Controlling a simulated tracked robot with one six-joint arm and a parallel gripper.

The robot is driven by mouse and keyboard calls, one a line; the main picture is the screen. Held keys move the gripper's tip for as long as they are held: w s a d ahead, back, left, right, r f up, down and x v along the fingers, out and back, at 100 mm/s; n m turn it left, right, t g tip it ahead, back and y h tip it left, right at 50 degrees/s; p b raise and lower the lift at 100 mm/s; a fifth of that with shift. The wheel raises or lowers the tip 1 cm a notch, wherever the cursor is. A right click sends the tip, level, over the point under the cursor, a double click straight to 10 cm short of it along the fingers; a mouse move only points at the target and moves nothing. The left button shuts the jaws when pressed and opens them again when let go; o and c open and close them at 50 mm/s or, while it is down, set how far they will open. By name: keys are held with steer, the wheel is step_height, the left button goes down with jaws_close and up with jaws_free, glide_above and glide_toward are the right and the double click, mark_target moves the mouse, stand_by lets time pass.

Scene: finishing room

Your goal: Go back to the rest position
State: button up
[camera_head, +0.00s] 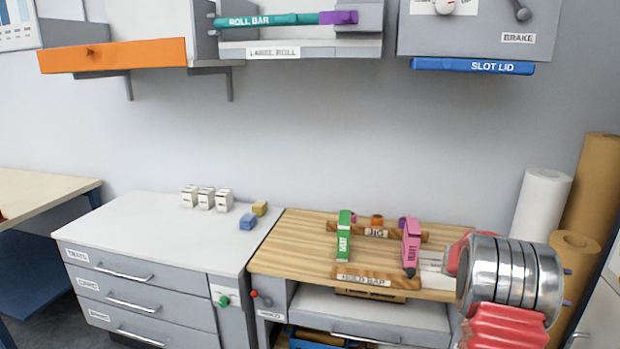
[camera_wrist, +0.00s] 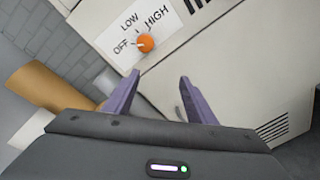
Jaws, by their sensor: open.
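My gripper (camera_wrist: 158,88) shows in the wrist view with its two purple fingers apart and nothing between them. Ahead of the fingers is an orange knob (camera_wrist: 145,43) on a pale machine panel marked OFF, LOW and HIGH. The knob sits beyond the fingertips and looks apart from them. In the head view my arm shows at the lower right as a silver and red link; its gripper end is out of that view.
A wooden bench (camera_head: 300,233) holds a jig with a green and a pink tool. A white drawer cabinet (camera_head: 150,225) stands left of it. Rolls of paper (camera_head: 541,205) stand behind my arm at the right. Wall units, including an orange-fronted shelf (camera_head: 115,56), hang above.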

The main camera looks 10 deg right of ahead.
steer(key=s+a+f+y, duration=0.3)
steer(key=a+f, duration=0.2)
steer(key=f, duration=0.2)
steer(key=s+a+f+m+t+y, duration=0.1)
steer(key=s+a+m+t+y, duration=0.2)
steer(key=a, duration=1)
steer(key=s+a+r+t+y, duration=0.2)
steer(key=a+r+t, duration=0.1)
steer(key=a, duration=1)
steer(key=s+a+r+t+y, duration=0.2)
steer(key=a+r+t+y, duration=0.1)
steer(key=a, duration=1)
steer(key=s+a+r+t+y, duration=0.2)
steer(key=a+r+t+y, duration=0.1)
steer(key=a, duration=1.1)
step_height(320, 180, up, 2)
steer(key=shift+r+t, duration=0.1)
steer(key=shift+t, duration=0.5)
steer(key=shift+s, duration=0.1)
